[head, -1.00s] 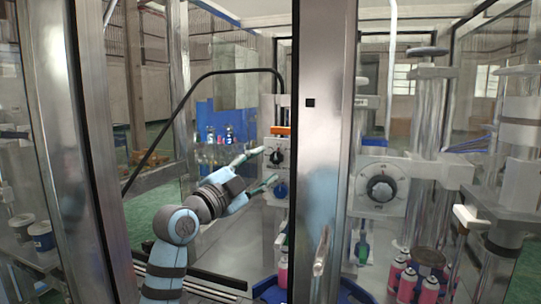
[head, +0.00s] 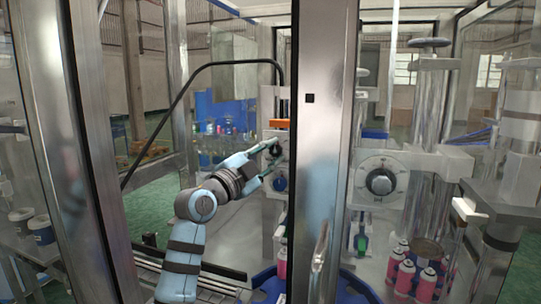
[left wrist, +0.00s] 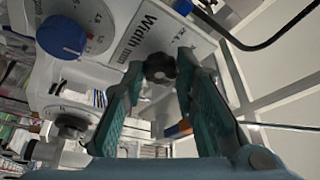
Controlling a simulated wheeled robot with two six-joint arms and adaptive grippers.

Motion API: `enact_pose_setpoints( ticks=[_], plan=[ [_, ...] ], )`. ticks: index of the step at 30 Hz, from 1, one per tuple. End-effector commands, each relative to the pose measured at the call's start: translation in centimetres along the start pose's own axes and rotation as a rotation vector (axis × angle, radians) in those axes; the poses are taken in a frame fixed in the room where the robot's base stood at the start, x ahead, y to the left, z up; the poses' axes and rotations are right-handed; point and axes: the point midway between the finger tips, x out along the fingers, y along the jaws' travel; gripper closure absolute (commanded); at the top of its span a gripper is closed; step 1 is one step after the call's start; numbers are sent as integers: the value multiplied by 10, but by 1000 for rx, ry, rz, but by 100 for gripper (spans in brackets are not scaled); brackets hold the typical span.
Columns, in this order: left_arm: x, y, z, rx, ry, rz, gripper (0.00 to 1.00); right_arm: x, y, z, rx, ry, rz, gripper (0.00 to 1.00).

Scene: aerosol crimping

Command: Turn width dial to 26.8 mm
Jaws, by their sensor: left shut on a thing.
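The black width dial (head: 276,147) sits on a white panel behind the glass, and its knob (left wrist: 160,67) shows under a "Width mm" label in the left wrist view. My left gripper (head: 269,158) reaches in from the left, its teal fingers on the dial. In the left wrist view the fingertips (left wrist: 160,72) close on both sides of the black knob. A blue dial (head: 280,184) sits just below it and also shows in the left wrist view (left wrist: 62,36). The width reading is too small to tell. My right gripper is not in view.
A metal door post (head: 322,150) stands just right of the panel. A larger black dial (head: 380,182) on a white plate is beyond it. Pink cans (head: 405,275) stand at the lower right, near a blue round rim (head: 345,288). A black curved tube (head: 205,75) arches above my left arm.

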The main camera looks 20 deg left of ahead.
Motion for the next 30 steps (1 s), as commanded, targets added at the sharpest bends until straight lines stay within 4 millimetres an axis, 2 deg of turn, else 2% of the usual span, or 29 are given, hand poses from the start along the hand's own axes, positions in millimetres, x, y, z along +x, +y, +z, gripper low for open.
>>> enact_pose_setpoints(
  ticks=[8, 17, 30],
  plan=[
    [0, 2, 1, -72, -1, -29, 100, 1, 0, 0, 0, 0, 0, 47],
    [0, 3, 0, -272, -2, -111, 100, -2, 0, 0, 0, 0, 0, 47],
    [2, 5, -3, -592, -5, -239, 100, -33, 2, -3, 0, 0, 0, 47]
  ],
)
